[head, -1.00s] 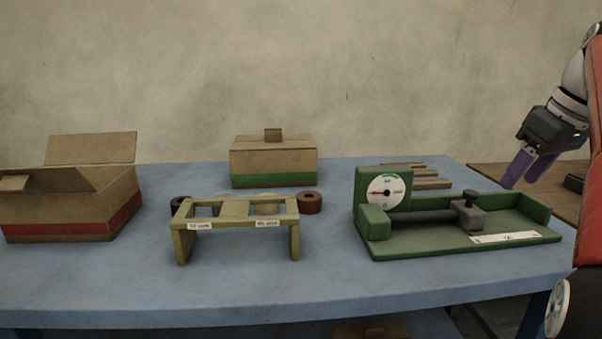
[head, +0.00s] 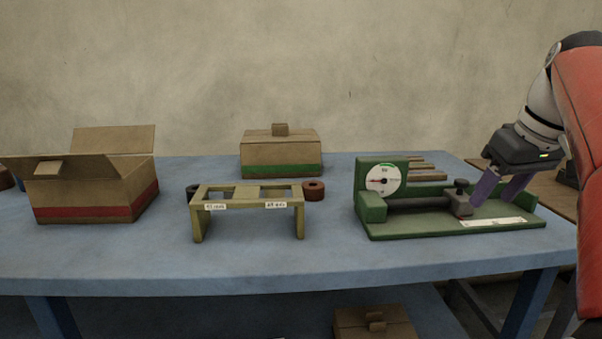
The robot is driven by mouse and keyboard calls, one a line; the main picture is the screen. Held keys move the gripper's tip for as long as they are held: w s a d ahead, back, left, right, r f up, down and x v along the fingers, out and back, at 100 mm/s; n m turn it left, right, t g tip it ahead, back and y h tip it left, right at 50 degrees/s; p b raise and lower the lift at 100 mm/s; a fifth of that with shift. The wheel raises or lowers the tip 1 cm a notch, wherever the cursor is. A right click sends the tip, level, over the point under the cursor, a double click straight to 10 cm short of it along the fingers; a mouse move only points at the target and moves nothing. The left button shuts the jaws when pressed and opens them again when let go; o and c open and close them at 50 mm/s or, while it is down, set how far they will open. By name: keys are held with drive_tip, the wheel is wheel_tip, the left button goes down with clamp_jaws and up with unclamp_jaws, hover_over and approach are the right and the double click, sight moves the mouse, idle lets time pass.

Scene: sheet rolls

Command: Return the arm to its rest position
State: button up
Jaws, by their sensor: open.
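My gripper (head: 498,191) is at the right of the head view, with two purple fingers hanging down from a dark body. The fingers are apart with nothing between them. They overlap the right part of the green fixture (head: 380,212) in the picture; whether they touch it I cannot tell. The fixture has a round dial (head: 383,180), a dark roller (head: 420,204) and a grey clamp block with a knob (head: 461,186).
A blue table (head: 330,258) carries an open red-striped box (head: 95,200), a closed green-striped box (head: 281,153), a yellowish stand (head: 247,204) and a brown roll (head: 314,191). Wooden strips (head: 428,169) lie behind the fixture. Another box (head: 375,323) is below the table. The table's front is clear.

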drive_tip(key=s+a+f+m, duration=0.1)
drive_tip(key=s+a+f, duration=0.4)
drive_tip(key=f, duration=0.3)
drive_tip(key=s+a+f+m+t, duration=0.1)
drive_tip(key=s+a+f, duration=0.4)
drive_tip(key=f, duration=0.3)
drive_tip(key=s+a+f+h, duration=0.1)
drive_tip(key=s+a+f, duration=0.4)
drive_tip(key=f, duration=0.3)
drive_tip(key=shift+s+a+m, duration=0.4)
drive_tip(key=shift+s, duration=0.05)
